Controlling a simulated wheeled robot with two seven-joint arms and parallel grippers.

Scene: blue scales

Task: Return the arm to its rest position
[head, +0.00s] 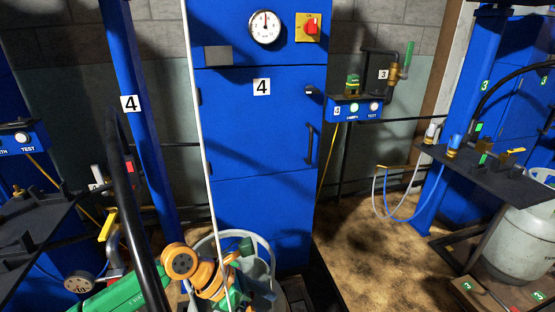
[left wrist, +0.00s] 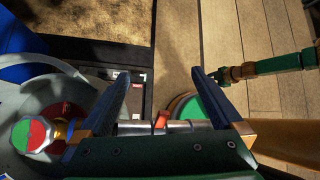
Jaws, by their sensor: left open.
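My left gripper (left wrist: 158,76) shows in the left wrist view with its two blue fingers wide apart and nothing between them. Beyond the fingertips lie a dark platform edge and plank floor. An orange and green arm part (head: 205,272), which looks like mine, stands low in the middle of the head view, in front of a grey gas cylinder's collar (head: 268,252). The gripper's fingers cannot be made out there. In the left wrist view the cylinder (left wrist: 15,100) is at the left, with a red and green valve knob (left wrist: 30,134) beside the left finger. My right gripper is not seen.
A tall blue cabinet (head: 255,120) marked 4 stands behind the arm, with a gauge (head: 265,27) and red switch (head: 311,27). At left is a dark shelf (head: 30,225); at right another shelf (head: 480,170) and a cylinder (head: 520,240). Brown floor (head: 365,250) lies open between.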

